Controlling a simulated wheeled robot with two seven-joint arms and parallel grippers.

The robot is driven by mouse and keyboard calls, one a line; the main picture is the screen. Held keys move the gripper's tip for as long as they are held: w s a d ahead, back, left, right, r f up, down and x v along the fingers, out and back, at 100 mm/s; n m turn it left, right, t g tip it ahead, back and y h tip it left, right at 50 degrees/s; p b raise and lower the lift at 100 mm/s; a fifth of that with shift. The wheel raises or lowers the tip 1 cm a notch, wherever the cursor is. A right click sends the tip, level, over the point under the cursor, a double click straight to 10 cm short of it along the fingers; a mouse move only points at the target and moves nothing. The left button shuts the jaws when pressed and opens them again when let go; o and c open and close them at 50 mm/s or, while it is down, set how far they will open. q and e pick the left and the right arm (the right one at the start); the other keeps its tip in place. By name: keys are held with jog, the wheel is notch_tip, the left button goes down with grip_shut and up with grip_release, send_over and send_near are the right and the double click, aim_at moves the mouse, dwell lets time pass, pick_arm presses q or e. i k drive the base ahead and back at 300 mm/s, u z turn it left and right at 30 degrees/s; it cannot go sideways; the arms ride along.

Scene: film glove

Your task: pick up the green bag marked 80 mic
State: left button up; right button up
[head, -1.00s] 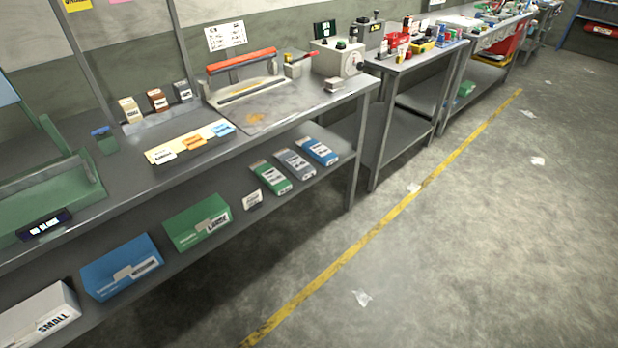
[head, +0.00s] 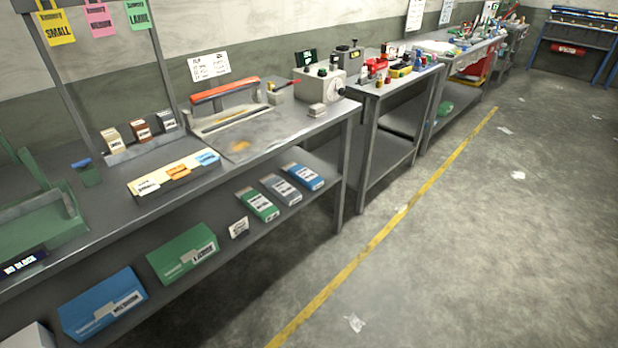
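A green packet (head: 257,205) with a white label lies on the lower shelf, left of a grey packet (head: 281,190) and a blue packet (head: 302,177). Its print is too small to read, so I cannot tell if it says 80 mic. A small white card (head: 239,228) stands just left of it. A larger green box (head: 183,255) with a white label sits further left on the same shelf. Neither of my grippers shows in the head view.
The shelf sits under a grey workbench (head: 110,205) holding a red-topped sealer (head: 225,92) and a grey machine (head: 320,86). A blue box (head: 102,305) is at the lower left. A bench leg (head: 341,180) stands right of the packets. The floor beyond the yellow line (head: 400,211) is mostly clear.

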aim_at(258, 203)
jog(key=z, duration=0.2)
jog(key=k, duration=0.25)
jog(key=z, duration=1)
jog(key=k, duration=1.1)
jog(key=z, duration=0.65)
jog(key=i, duration=1.1)
jog(key=u, duration=0.35)
jog(key=i, duration=2.35)
jog(key=u, duration=0.75)
jog(key=i, duration=1.65)
jog(key=u, duration=1.55)
jog(key=i, duration=1)
jog(key=u, duration=1.35)
jog(key=i, duration=0.4)
jog(key=u, duration=0.3)
